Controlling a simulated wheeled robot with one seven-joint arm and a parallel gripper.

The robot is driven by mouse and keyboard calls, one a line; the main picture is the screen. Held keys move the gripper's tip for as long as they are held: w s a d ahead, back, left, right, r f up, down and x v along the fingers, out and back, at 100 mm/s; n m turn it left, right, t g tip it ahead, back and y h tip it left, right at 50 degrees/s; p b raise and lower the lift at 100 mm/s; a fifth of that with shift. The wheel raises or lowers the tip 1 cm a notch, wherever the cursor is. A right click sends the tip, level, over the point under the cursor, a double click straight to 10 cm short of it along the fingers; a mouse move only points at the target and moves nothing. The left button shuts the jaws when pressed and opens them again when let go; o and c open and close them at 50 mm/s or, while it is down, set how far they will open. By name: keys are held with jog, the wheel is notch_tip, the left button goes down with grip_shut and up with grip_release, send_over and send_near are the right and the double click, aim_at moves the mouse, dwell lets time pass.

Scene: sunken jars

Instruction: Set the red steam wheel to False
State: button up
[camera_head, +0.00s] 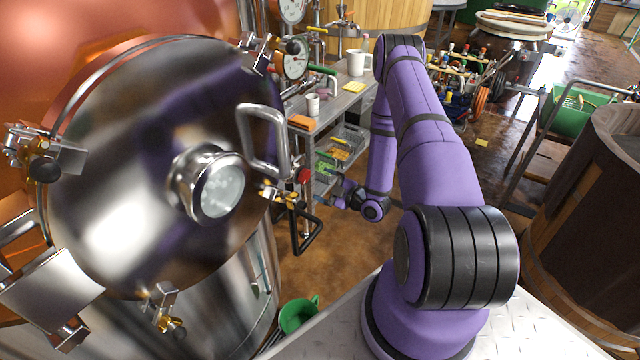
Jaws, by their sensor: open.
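A small red round knob (304,175), which looks like the red steam wheel, shows just right of the tank's brass fitting. Its spokes and turned position are too small to tell. My gripper (326,188) is at the end of my purple arm, a little to the right of the red wheel and slightly lower. Its fingers point left toward the wheel and are open and empty. A small gap seems to lie between the fingertips and the wheel, though the depth is hard to judge.
A large steel tank door (110,190) with a handle (262,140) and sight glass fills the left. A metal bench (345,105) stands behind the wheel. A green bucket (298,316) is on the floor below. A wooden barrel (590,220) stands at right. Brown floor between is clear.

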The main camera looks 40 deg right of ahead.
aim_at(306, 177)
jog(key=shift+x, duration=3.9)
jog(key=shift+f, duration=0.1)
